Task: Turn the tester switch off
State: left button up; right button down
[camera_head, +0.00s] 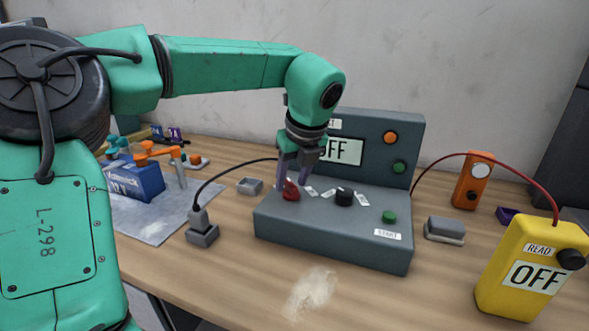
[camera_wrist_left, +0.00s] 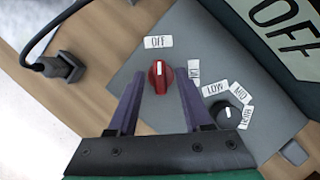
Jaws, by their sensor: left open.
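The tester (camera_head: 334,236) is a grey box with a raised back panel, and its display (camera_head: 342,152) reads OFF. Its red switch knob (camera_head: 290,192) sits on the left of the sloped top. In the left wrist view the red knob (camera_wrist_left: 159,78) has a white mark pointing at the OFF label (camera_wrist_left: 158,42). A second label (camera_wrist_left: 194,70) is beside it, too small to read surely. My left gripper (camera_head: 291,181) is open over the knob, with a finger on either side. In the wrist view a gap shows between the knob and each finger. My right gripper is not in view.
A black knob (camera_head: 344,197) with LOW and HIGH labels and a green START button (camera_head: 389,217) are right of the red knob. A yellow meter (camera_head: 530,266) reading OFF stands front right. A black plug (camera_head: 202,231) with cable is at left.

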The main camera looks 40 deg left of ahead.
pick_arm(q)
jog(key=p+v, duration=0.3)
jog(key=v, duration=1.1)
jog(key=shift+d+r, duration=0.15)
jog(key=shift+s, duration=0.1)
